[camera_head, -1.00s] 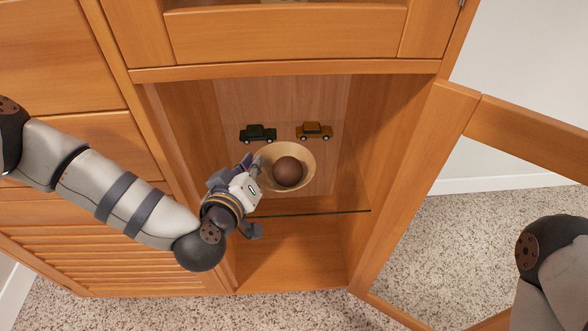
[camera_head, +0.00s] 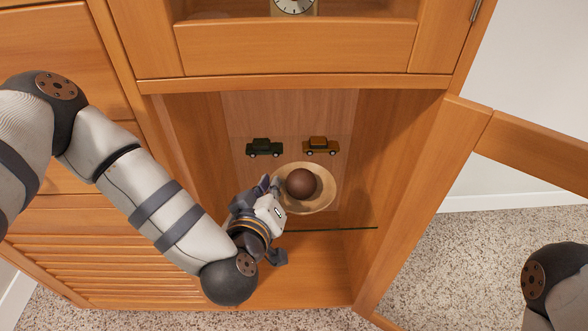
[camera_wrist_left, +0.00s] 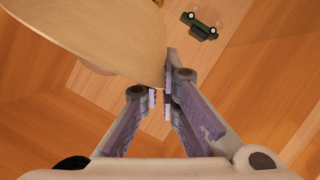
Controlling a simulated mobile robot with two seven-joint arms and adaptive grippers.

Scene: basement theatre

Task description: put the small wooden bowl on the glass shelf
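The small wooden bowl (camera_head: 322,198) is pale and round, inside the open cabinet, over the glass shelf (camera_head: 340,229). A dark brown ball (camera_head: 301,183) appears within the bowl's outline. My left gripper (camera_head: 274,184) is at the bowl's left rim. In the left wrist view, the bowl (camera_wrist_left: 105,30) fills the upper left, and its edge runs between the fingertips of my left gripper (camera_wrist_left: 160,97), which are closed on it. I cannot tell whether the bowl touches the glass. My right gripper is out of view.
A dark green toy car (camera_head: 265,148) and an orange toy car (camera_head: 320,146) stand behind the bowl. Cabinet side walls and an open door (camera_head: 425,200) bound the space. A drawer-like panel (camera_head: 300,48) is above. My right arm shows at right.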

